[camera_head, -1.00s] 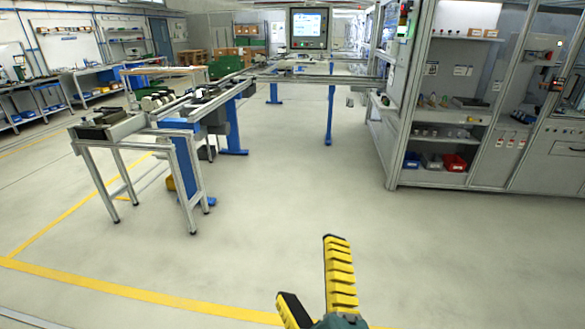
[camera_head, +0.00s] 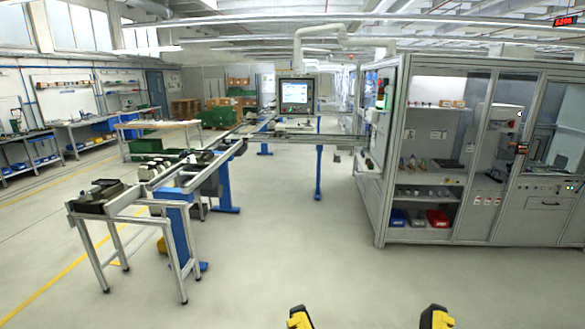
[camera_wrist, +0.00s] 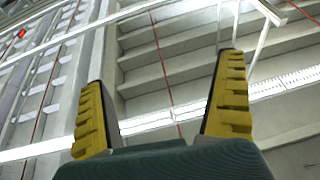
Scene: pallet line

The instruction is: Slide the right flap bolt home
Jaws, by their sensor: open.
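My gripper (camera_head: 368,318) shows at the bottom edge of the head view as two yellow-and-black fingertips set well apart, with nothing between them. In the wrist view my gripper (camera_wrist: 160,108) is open and empty, its fingers pointing up towards the ceiling beams. No flap bolt can be made out in either view. My gripper is over open floor, in front of the line and the cabinet and apart from both.
A pallet line (camera_head: 186,178) on metal legs runs from the left front to the back. A screen (camera_head: 295,93) stands behind it. A glazed cabinet (camera_head: 465,215) with shelves and bins fills the right. The grey floor (camera_head: 285,250) between is clear.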

